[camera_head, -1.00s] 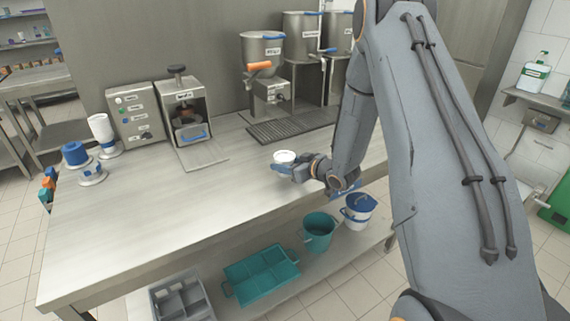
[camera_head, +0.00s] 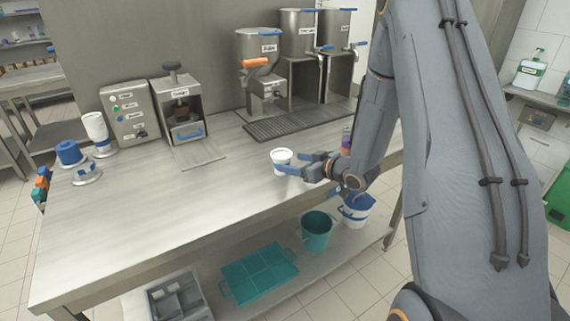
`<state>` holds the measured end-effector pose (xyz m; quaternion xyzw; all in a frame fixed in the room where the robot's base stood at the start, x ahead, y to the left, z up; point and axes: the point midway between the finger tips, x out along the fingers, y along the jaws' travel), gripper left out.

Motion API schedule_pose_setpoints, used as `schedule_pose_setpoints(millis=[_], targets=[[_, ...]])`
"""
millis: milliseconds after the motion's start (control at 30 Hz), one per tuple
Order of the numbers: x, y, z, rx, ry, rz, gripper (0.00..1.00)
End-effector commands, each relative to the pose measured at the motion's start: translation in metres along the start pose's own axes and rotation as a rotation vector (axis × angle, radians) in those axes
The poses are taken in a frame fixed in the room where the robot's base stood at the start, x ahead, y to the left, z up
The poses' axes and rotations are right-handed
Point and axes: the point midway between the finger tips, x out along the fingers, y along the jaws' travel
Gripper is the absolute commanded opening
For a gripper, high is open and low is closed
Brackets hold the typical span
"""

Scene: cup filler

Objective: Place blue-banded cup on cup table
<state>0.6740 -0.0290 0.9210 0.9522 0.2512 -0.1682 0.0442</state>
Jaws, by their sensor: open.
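A small white cup (camera_head: 281,157) stands upright on the steel table (camera_head: 190,215), near the middle of its right half. A band on it is too small to make out. My gripper (camera_head: 294,172) is open at the cup's right side, with its blue-tipped fingers close to the cup. One finger passes in front of the cup's lower part. I cannot tell whether the fingers touch it.
Behind the cup are a drip grate (camera_head: 290,124), a hopper with an orange handle (camera_head: 260,55) and a press machine (camera_head: 182,108). Blue and white items (camera_head: 68,153) stand far left. A teal bucket (camera_head: 316,231) sits below. The table's left front is clear.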

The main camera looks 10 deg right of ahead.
Motion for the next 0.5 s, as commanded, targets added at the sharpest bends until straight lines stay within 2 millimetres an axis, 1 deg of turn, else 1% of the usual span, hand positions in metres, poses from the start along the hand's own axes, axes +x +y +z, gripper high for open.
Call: schedule_pose_setpoints(millis=[33,100,200,333,500], targets=[[-0.01,0.002,0.001,0.001,0.0,0.003,0.66],[-0.024,0.002,0.001,0.001,0.001,0.003,0.66],[-0.039,0.002,0.0,0.001,0.001,0.003,0.66],[-0.051,0.001,0.0,0.0,0.001,0.001,0.66],[-0.057,0.002,-0.002,-0.008,-0.046,0.033,0.66]])
